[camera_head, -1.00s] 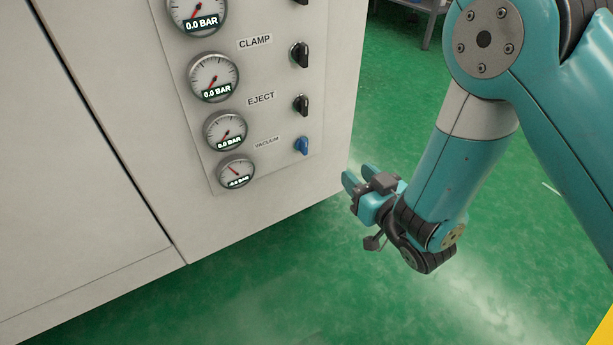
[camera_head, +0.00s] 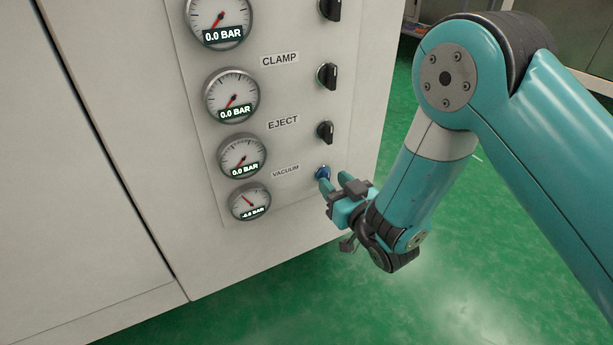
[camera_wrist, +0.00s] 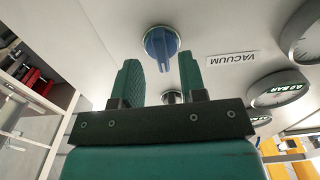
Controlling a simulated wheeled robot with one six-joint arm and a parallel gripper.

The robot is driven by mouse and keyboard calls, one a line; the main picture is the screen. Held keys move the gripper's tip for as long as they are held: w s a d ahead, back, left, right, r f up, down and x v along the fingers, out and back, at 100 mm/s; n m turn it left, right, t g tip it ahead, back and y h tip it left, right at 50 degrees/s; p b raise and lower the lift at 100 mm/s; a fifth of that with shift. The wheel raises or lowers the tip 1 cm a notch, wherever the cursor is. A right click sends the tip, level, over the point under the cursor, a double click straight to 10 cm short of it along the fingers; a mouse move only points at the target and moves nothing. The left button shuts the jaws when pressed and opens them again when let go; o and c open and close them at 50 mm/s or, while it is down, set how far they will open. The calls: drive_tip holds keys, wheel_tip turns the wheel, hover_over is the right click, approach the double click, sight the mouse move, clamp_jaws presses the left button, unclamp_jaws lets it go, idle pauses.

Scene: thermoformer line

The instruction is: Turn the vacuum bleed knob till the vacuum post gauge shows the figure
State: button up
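The blue vacuum bleed knob (camera_head: 322,173) is the lowest knob on the panel, right of the VACUUM label (camera_head: 286,171). The vacuum gauge (camera_head: 249,201) is the lowest dial; its needle points up-left and its small figure starts with a minus, the digits hard to read. My gripper (camera_head: 333,181) is at the knob's lower right, one finger overlapping the knob's lower edge in the picture. The wrist view is upside down and shows my gripper (camera_wrist: 158,60) open and empty, with the knob (camera_wrist: 161,42) ahead of the gap between the fingertips, not clasped.
Above are black knobs, including the EJECT one (camera_head: 325,132), which shows behind my gripper in the wrist view (camera_wrist: 172,97). The eject gauge (camera_head: 242,155) reads 0.0 BAR. The white cabinet (camera_head: 115,190) fills the left; green floor (camera_head: 300,300) is clear below.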

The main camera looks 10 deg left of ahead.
drive_tip(key=x, duration=0.2)
drive_tip(key=shift+w+a, duration=0.15)
drive_tip(key=shift+w, duration=0.1)
drive_tip(key=shift+s+a, duration=0.1)
drive_tip(key=shift+a, duration=0.05)
clamp_jaws()
